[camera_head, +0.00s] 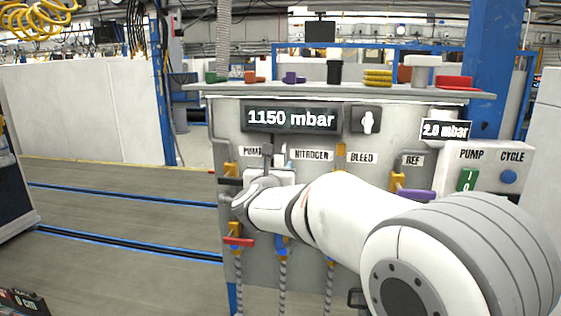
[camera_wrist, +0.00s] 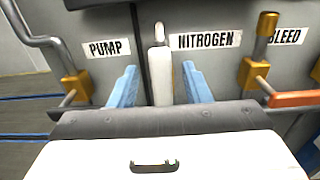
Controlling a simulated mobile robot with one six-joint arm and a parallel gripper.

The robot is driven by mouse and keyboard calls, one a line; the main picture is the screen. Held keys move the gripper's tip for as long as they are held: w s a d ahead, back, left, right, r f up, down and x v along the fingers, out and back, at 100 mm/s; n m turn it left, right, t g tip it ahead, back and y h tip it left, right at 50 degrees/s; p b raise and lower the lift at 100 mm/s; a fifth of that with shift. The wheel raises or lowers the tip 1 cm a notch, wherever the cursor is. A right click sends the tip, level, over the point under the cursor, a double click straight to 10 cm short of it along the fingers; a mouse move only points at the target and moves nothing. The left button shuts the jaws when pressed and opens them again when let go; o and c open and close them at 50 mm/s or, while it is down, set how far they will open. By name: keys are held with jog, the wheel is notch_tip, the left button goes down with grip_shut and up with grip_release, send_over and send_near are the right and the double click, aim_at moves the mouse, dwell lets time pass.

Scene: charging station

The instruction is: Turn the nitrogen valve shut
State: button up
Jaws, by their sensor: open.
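The nitrogen valve's pale lever (camera_wrist: 159,68) stands upright beside the NITROGEN label (camera_wrist: 205,40) in the wrist view. My gripper (camera_wrist: 160,88) is open, with one blue finger on each side of the lever. A gap shows between the lever and each finger, so I see no contact. The lever's lower end and the valve body are hidden behind my gripper. In the head view my gripper (camera_head: 268,172) is in front of the panel, just left of the NITROGEN label (camera_head: 311,155), and covers most of the valve.
The pump valve (camera_wrist: 74,84) is close on the left. The bleed valve (camera_wrist: 252,75) has an orange handle (camera_wrist: 297,99) reaching right. A red handle (camera_head: 239,241) and a purple handle (camera_head: 415,194) stick out from the panel. The display (camera_head: 291,118) reads 1150 mbar.

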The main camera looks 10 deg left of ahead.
jog(key=shift+w+p, duration=0.3)
jog(key=shift+w, duration=1.15)
jog(key=shift+c, duration=0.4)
